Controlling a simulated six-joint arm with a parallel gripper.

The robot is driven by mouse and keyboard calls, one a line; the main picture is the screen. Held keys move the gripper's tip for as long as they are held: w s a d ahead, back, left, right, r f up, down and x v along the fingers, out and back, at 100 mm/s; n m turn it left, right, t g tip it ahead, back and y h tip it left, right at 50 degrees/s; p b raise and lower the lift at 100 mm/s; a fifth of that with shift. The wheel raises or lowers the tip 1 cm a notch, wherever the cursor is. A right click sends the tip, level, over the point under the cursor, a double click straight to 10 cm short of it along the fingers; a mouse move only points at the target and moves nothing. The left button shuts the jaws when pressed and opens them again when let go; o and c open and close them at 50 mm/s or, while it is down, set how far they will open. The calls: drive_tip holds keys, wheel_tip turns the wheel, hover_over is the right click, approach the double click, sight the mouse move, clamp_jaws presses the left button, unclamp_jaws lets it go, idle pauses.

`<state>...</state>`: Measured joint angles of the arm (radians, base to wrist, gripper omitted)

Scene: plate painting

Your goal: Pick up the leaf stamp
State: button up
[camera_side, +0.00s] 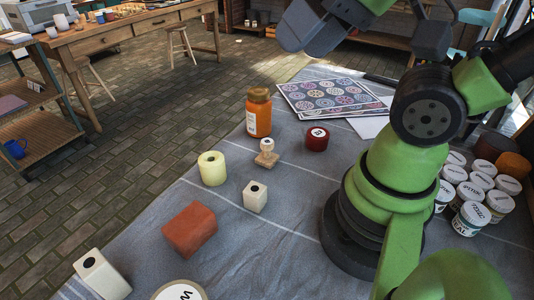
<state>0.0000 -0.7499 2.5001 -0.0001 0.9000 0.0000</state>
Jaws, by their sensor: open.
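A small wooden stamp (266,158) stands upright on the grey cloth in the middle of the view. It has a wide base and a round knob with a pale, marked top. The dark grey end of my arm with my gripper (310,35) is at the top edge, high above the cloth and well away from the stamp. It is open, with nothing visible in it; its fingertips are not clear.
Close around the stamp are an orange jar (259,117), a dark red pot (317,139), a yellow roll (212,168) and a white block (255,196). A terracotta block (190,229) lies nearer. Patterned sheets (330,96) lie behind; several paint jars (471,218) stand at right.

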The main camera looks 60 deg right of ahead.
drive_tip(key=o, duration=0.4)
drive_tip(key=w+d+f+g, duration=0.2)
drive_tip(key=w+d+f, duration=0.1)
drive_tip(key=w+f, duration=0.1)
drive_tip(key=w+d+f+g+h, duration=0.1)
drive_tip(key=w+d+f+g, duration=0.1)
drive_tip(key=f, duration=0.5)
drive_tip(key=w+d+f+n+g+h, duration=0.1)
drive_tip(key=w+d+f+g, duration=0.2)
drive_tip(key=w+d+f, duration=0.2)
drive_tip(key=shift+w+d+f, duration=0.3)
drive_tip(key=shift+d+f, duration=0.1)
drive_tip(key=shift+f, duration=0.15)
hover_over(267, 141)
wheel_tip(267, 141, down, 4)
drive_tip(key=shift+f, duration=3.25)
